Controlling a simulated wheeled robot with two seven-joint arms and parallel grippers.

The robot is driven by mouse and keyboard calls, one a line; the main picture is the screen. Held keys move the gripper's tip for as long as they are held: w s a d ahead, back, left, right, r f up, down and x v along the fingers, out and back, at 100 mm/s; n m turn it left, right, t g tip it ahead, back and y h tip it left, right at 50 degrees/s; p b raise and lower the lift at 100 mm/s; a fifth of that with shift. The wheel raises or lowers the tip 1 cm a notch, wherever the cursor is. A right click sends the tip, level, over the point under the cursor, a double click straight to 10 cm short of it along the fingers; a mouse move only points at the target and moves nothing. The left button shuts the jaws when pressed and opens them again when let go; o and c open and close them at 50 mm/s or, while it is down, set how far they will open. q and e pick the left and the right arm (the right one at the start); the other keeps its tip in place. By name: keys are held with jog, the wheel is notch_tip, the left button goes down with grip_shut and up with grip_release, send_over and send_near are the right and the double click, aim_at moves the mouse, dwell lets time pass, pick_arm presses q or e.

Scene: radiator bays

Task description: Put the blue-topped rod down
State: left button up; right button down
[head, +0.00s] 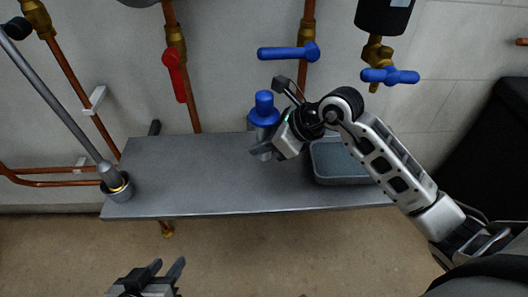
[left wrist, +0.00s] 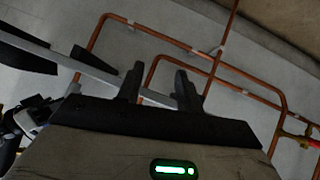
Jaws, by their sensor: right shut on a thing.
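The blue-topped rod (head: 264,108) is upright over the grey shelf (head: 200,180), near its back edge. It has a blue knob and collar with a grey lower part. My right gripper (head: 264,148), reaching in from the right, is shut on the grey part below the collar. The fingers partly hide its lower end, so I cannot tell whether it touches the shelf. My left gripper (head: 163,273) is open and empty in front of the shelf, low in the head view; its spread fingers also show in the left wrist view (left wrist: 158,85).
A grey tray (head: 337,179) sits on the shelf to the right, partly behind my right arm. A grey holder (head: 118,192) with a long slanted pole (head: 60,95) stands at the left end. Copper pipes and valves with red (head: 175,70) and blue (head: 285,53) handles line the wall. The shelf's middle is clear.

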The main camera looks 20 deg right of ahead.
jog(key=shift+w+d+f+b, duration=0.15)
jog(key=shift+f+b, duration=0.4)
jog(key=shift+f, duration=1.3)
jog(key=c, duration=1.6)
grip_release()
jog(key=shift+f, duration=0.1)
jog(key=o, duration=0.5)
jog(key=shift+c, duration=0.2)
